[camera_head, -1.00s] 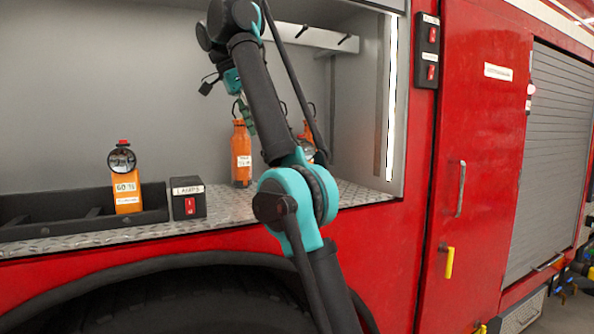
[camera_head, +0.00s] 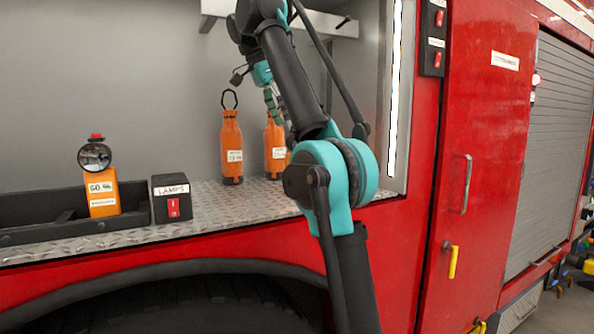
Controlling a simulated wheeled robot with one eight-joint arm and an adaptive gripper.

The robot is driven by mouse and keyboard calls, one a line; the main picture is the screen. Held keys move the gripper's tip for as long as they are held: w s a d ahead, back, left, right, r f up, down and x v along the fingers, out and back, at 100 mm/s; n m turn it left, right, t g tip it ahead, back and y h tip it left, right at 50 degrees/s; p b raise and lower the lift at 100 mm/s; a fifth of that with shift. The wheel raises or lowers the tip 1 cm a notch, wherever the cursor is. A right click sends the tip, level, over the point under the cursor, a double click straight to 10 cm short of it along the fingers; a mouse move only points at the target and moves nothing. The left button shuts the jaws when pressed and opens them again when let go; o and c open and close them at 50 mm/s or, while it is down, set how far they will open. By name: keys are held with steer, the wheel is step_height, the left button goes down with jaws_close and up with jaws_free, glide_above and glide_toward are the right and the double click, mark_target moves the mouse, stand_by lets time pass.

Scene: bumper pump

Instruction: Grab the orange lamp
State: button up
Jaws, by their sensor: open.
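An orange lamp (camera_head: 103,193) with a round dark-rimmed lens and a red top stands upright at the left, in the black tray (camera_head: 35,207). Two orange bottle-shaped objects with white labels stand on the metal shelf: one with a black loop on top (camera_head: 231,145), the other (camera_head: 273,147) partly behind my arm. A bit of orange beside the second one is mostly hidden by my arm. My gripper (camera_head: 280,118) is open, small in view and partly hidden by my arm. It appears in front of the second bottle's top, well right of the lamp.
A black switch box (camera_head: 172,199) marked LAMPS, with a red switch, stands right of the tray. The diamond-plate shelf (camera_head: 222,203) is clear between box and bottles. A hook rail (camera_head: 310,22) hangs above. The compartment's side wall and the red door (camera_head: 485,150) bound the right.

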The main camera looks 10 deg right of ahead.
steer(key=shift+w+d, duration=0.2)
steer(key=shift+d, duration=1.15)
steer(key=shift+x, duration=2.45)
steer(key=shift+a, duration=0.1)
steer(key=shift+c, duration=0.5)
jaws_close()
